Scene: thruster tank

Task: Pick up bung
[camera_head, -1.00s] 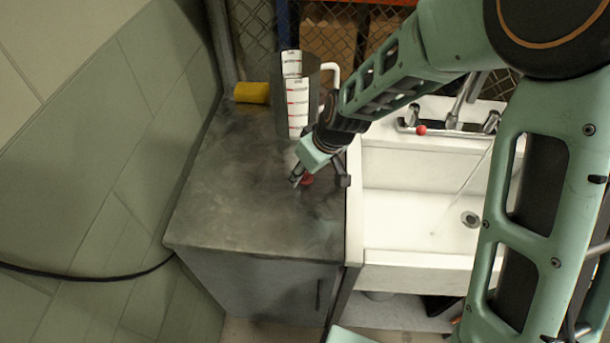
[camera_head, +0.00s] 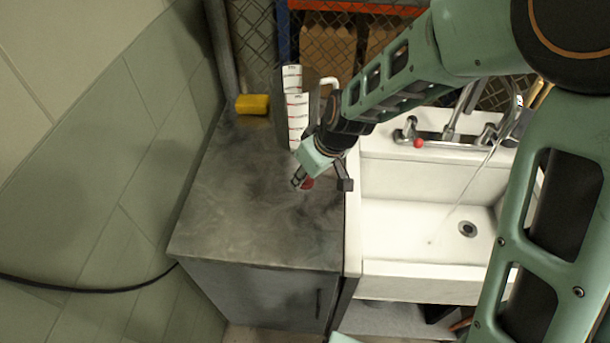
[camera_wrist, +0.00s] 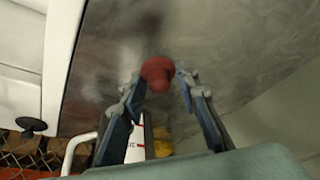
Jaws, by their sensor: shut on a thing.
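The bung is a small red rounded piece; it shows at my fingertips in the head view (camera_head: 308,183) and between the two fingers in the wrist view (camera_wrist: 157,73). My gripper (camera_head: 300,180) is over the grey counter, beside the sink. It is shut on the bung, with one finger on each side of it in the wrist view (camera_wrist: 158,82). Part of the bung is hidden by the fingers in the head view. I cannot tell for sure how high it is above the counter.
The grey counter top (camera_head: 230,215) is mostly clear. A clear measuring jug (camera_head: 294,105) with red marks stands behind my gripper. A yellow sponge-like block (camera_head: 253,104) is at the back left. A white sink (camera_head: 400,232) with a tap (camera_head: 452,125) lies to the right.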

